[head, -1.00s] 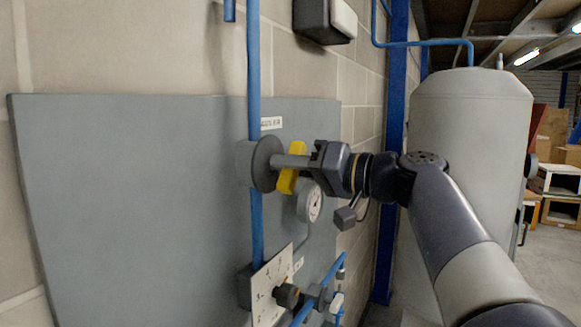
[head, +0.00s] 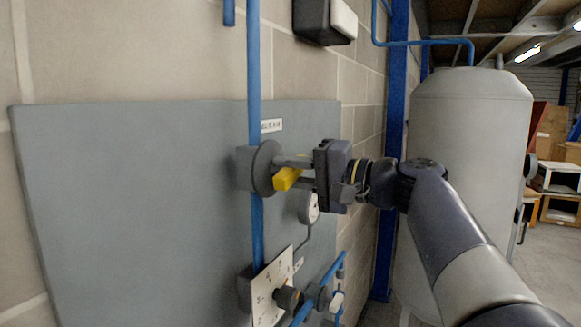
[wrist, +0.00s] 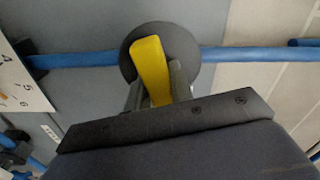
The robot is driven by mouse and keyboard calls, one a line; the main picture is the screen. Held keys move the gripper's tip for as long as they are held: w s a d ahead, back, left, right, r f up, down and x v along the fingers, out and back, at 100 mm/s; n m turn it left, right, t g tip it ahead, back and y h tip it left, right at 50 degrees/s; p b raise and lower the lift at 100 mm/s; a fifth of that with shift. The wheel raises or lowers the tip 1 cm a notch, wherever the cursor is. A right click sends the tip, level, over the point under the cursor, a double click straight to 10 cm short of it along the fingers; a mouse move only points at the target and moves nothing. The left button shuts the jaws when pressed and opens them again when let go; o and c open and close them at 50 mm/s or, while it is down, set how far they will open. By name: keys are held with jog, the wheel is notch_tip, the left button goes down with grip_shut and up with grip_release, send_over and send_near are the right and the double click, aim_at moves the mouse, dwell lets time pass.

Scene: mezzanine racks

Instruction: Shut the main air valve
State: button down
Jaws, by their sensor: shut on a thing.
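The valve has a round grey body (head: 264,168) on a vertical blue pipe (head: 254,80) at the grey wall panel. Its yellow lever (head: 286,179) sticks out from the body's front. My gripper (head: 297,176) is shut on the yellow lever, one finger on each side. In the wrist view the yellow lever (wrist: 151,68) stands between the fingers (wrist: 157,88) and lies roughly crosswise to the blue pipe (wrist: 250,54), slightly tilted. The lever's lower end is partly hidden by the gripper body in that view.
Below are a white numbered plate (head: 270,290) with a dark knob (head: 288,298) and more blue pipes. A round gauge (head: 310,207) sits partly behind my gripper. A large grey tank (head: 468,110) stands to the right. A dark box (head: 322,20) hangs above.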

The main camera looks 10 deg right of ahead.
jog(key=shift+m+p, duration=0.5)
jog(key=shift+m, duration=1.1)
jog(key=c, duration=1.2)
grip_release()
jog(key=shift+c, duration=0.2)
jog(key=b+v, duration=0.3)
jog(key=v, duration=0.7)
jog(key=shift+s+d, duration=0.25)
jog(key=shift+d, duration=0.1)
